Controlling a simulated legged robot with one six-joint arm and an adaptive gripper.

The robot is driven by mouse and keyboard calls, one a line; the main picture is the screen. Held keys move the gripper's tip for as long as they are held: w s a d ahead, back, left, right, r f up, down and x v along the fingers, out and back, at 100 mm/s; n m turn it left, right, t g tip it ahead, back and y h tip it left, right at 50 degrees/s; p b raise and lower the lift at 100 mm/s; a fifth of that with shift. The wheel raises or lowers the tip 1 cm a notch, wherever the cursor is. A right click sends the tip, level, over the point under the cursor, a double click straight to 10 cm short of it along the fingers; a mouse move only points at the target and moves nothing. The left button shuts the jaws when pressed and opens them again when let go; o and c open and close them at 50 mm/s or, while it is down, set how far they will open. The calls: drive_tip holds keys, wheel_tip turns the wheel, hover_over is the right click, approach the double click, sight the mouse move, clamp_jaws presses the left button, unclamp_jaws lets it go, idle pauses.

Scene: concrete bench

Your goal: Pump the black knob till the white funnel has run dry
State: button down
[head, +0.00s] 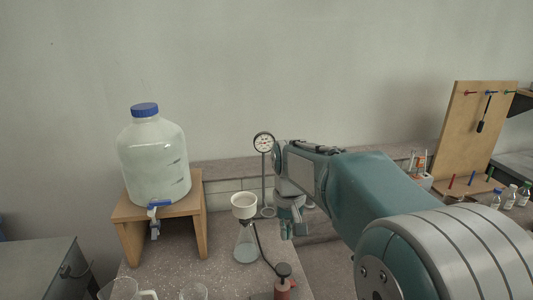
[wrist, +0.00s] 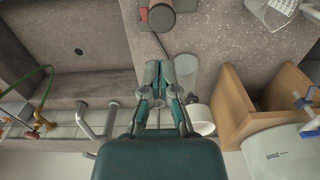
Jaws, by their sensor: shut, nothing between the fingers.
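The black knob (head: 283,269) tops a small reddish hand pump (head: 284,288) at the bottom of the head view. In the wrist view the knob (wrist: 160,15) is at the top, beyond my fingertips. The white funnel (head: 244,199) sits upright on a clear conical flask (head: 246,246); whether liquid is in the funnel I cannot tell. The funnel (wrist: 201,116) also shows in the wrist view, beside my gripper. My gripper (head: 291,232) is shut and empty, to the right of the flask and behind the pump. Its fingers (wrist: 166,66) point toward the pump in the wrist view.
A dark hose (head: 265,249) runs from flask to pump. A gauge (head: 264,143) on a stand is behind. A large water jug (head: 152,160) stands on a wooden stand (head: 202,226) at left. Glass beakers (head: 122,290) are at the front edge. A tool board (head: 475,130) is far right.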

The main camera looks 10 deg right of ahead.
wheel_tip(320, 180, up, 3)
approach(283, 270)
drive_tip(key=f, duration=0.8)
drive_tip(key=shift+w+a, duration=0.1)
drive_tip(key=shift+w, duration=0.3)
wheel_tip(283, 270, down, 4)
drive_tip(key=shift+r, duration=0.15)
drive_tip(key=shift+s, duration=0.15)
drive_tip(key=shift+f, duration=0.25)
